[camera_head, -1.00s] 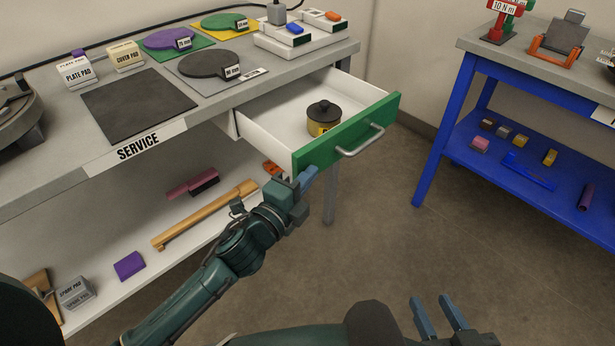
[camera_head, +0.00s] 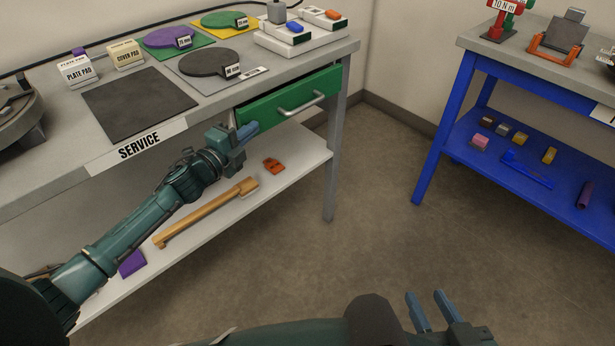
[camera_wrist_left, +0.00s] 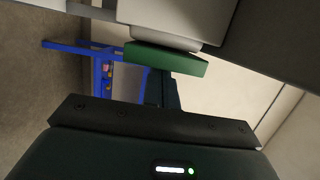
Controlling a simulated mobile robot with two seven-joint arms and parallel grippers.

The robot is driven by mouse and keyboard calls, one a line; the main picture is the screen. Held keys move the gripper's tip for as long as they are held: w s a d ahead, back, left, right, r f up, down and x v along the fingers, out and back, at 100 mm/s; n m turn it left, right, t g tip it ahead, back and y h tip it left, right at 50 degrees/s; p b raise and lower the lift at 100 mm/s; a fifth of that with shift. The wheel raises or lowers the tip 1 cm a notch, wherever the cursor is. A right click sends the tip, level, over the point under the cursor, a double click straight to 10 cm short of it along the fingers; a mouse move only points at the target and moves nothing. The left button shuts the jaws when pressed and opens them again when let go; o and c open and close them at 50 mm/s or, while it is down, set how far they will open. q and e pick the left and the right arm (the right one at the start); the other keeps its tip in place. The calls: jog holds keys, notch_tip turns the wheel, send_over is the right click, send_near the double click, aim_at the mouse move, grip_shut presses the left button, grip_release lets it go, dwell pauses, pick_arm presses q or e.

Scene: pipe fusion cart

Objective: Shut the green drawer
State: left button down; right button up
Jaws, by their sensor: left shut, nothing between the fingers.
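The green drawer (camera_head: 285,98) sits under the right end of the grey service table. Its front is near the table's edge, and the inside is hidden. A grey bar handle (camera_head: 301,104) is on its front. My left gripper (camera_head: 250,130) is shut and empty, with its fingertips at the lower left part of the drawer front; I cannot tell whether they touch. In the left wrist view the green front (camera_wrist_left: 165,58) shows just beyond the gripper. My right gripper (camera_head: 430,310) is open and empty at the bottom, above the floor, far from the drawer.
The grey table (camera_head: 60,150) carries pads, coloured discs and small boxes. Its lower shelf (camera_head: 290,160) holds a tan tool (camera_head: 205,214) and an orange item (camera_head: 273,166). A blue cart (camera_head: 440,130) stands at the right. The floor between them is clear.

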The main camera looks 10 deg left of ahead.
pick_arm(q)
jog(key=shift+w+a, duration=0.6)
jog(key=shift+a, duration=0.35)
pick_arm(e)
jog(key=shift+s+d+r, duration=0.15)
jog(key=shift+s+d, duration=0.05)
jog(key=shift+s, duration=0.05)
pick_arm(q)
jog(key=shift+w+a+r, duration=0.1)
jog(key=shift+a, duration=0.05)
pick_arm(e)
jog(key=shift+d, duration=0.15)
